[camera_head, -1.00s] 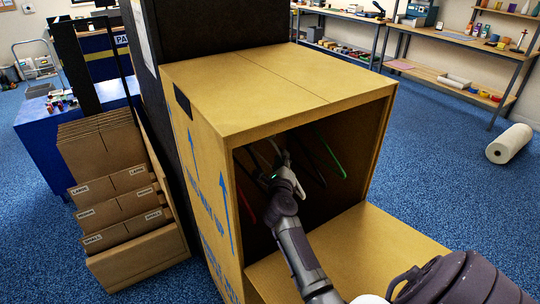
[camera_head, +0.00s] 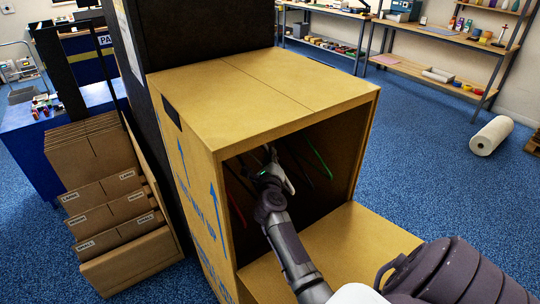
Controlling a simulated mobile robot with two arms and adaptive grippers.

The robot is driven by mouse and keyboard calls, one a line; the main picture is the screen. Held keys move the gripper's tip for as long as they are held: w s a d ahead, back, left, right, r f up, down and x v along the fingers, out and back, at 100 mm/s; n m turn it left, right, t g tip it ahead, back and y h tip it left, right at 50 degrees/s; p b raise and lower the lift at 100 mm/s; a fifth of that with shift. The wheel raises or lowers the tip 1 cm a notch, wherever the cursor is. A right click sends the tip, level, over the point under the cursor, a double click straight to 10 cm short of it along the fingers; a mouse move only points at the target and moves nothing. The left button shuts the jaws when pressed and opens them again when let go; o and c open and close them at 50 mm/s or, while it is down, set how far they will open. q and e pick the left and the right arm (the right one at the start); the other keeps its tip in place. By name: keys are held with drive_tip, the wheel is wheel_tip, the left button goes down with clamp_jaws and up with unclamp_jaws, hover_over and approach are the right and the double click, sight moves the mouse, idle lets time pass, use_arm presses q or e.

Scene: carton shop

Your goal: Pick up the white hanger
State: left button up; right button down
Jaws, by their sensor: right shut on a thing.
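My right gripper (camera_head: 272,172) is inside the open front of a tall tan wardrobe carton (camera_head: 262,92), up near its top. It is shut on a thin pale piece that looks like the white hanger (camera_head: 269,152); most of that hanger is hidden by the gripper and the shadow. A green hanger (camera_head: 319,160) hangs to the right of the gripper. A red hanger (camera_head: 236,206) hangs to its left, low and dim. Some dark hangers beside the gripper are hard to make out. My left gripper is out of view.
The carton's lowered front flap (camera_head: 375,240) lies below my right arm. A black panel (camera_head: 195,35) stands behind the carton. A rack of flat cartons (camera_head: 125,265) is at left.

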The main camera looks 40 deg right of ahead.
drive_tip(key=s+a+p, duration=0.2)
drive_tip(key=s+p, duration=0.1)
drive_tip(key=s, duration=1.5)
